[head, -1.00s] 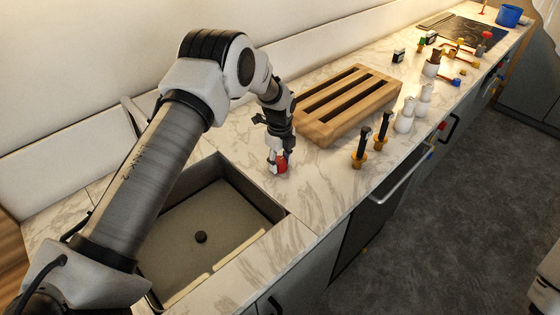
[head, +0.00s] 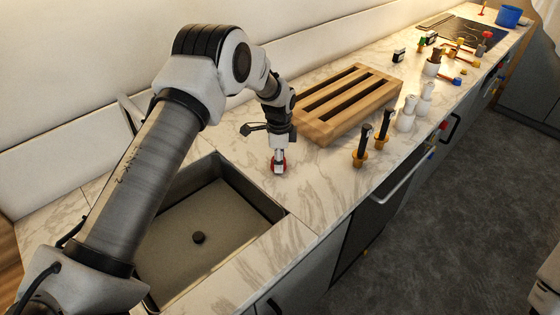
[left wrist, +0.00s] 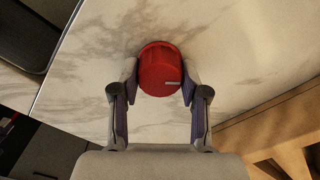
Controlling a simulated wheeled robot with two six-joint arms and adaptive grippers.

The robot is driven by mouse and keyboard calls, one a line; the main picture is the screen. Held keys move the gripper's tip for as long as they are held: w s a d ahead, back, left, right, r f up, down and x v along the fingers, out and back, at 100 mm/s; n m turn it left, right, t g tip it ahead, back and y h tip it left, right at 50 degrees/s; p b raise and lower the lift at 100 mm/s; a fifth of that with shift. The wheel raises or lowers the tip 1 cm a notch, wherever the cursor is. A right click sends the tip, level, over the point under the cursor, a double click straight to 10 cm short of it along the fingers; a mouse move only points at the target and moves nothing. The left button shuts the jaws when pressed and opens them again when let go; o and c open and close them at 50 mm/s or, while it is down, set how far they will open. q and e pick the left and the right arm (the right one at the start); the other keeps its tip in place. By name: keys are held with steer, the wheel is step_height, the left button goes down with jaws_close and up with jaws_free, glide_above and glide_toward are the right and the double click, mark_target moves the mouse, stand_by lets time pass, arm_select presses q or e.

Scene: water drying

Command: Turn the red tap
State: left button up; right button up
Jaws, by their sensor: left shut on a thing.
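The red tap (left wrist: 160,68) is a round red knob on the marble counter, with a pale mark near its lower right rim in the left wrist view. My left gripper (left wrist: 160,85) has its two fingers on either side of the knob and is shut on it. In the head view my left gripper (head: 279,166) points down at the counter beside the sink, and only red edges of the tap (head: 285,165) show around the fingers. My right gripper is not in view.
The sink (head: 215,225) lies left of the tap. A slatted wooden rack (head: 350,103) stands close behind and right of my left gripper. Black-handled tools (head: 362,145), white shakers (head: 406,114) and several coloured items line the counter further right.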

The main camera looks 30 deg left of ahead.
arm_select(q)
steer(key=n, duration=0.4)
steer(key=shift+s+f+n, duration=0.15)
steer(key=shift+f+n, duration=0.1)
steer(key=shift+n, duration=0.05)
steer(key=n, duration=0.4)
steer(key=shift+f+n, duration=0.1)
steer(key=shift+n, duration=0.3)
steer(key=o, duration=1.1)
steer(key=shift+a, duration=0.1)
steer(key=shift+o, duration=0.2)
steer(key=shift+r, duration=0.25)
steer(key=shift+r, duration=0.35)
step_height(320, 180, up, 11)
